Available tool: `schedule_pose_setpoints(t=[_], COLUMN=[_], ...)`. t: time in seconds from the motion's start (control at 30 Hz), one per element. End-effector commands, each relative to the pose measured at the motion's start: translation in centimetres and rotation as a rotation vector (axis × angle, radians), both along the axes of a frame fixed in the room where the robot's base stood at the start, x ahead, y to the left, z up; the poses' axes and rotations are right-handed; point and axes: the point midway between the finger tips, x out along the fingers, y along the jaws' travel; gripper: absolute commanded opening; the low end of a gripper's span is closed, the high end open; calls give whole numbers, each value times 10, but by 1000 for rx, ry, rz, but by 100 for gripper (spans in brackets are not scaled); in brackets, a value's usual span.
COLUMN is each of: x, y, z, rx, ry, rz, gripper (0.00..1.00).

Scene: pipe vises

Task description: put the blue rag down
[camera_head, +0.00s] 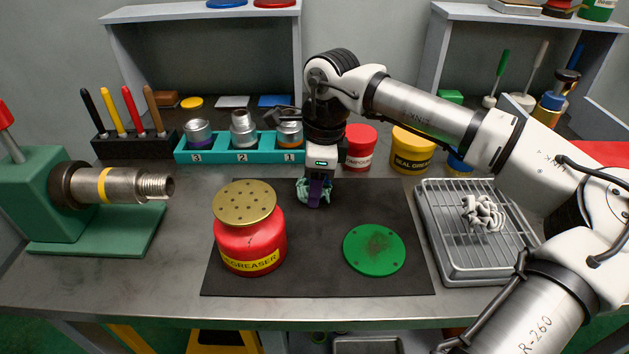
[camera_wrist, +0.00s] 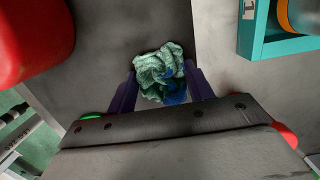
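The rag (camera_wrist: 158,70) is crumpled cloth, pale blue-green with deep blue patches. In the wrist view it fills the space between the two purple fingers of my gripper (camera_wrist: 160,88), with a finger against each side. In the head view my gripper (camera_head: 318,198) points down over the back edge of the black mat (camera_head: 325,265), with the rag (camera_head: 303,188) bunched around its fingertips. I cannot tell whether the rag's underside touches the mat.
A red degreaser can (camera_head: 250,240) stands left of my gripper, and a green disc (camera_head: 374,249) lies to the right. A teal socket tray (camera_head: 215,153) and a red pot (camera_head: 359,148) stand behind. A wire-racked tray (camera_head: 460,255) with a pale rag (camera_head: 483,213) is at right.

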Motion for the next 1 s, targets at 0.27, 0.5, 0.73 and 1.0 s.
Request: schedule_pose_setpoints(t=[0.27, 0.5, 0.73, 1.0], x=[-5, -6, -5, -2], y=[0, 1, 0, -6], z=[-8, -8, 7, 75], rx=[-4, -3, -4, -4], ry=[22, 24, 23, 12], rz=[5, 6, 5, -1], gripper=[72, 72, 72, 72])
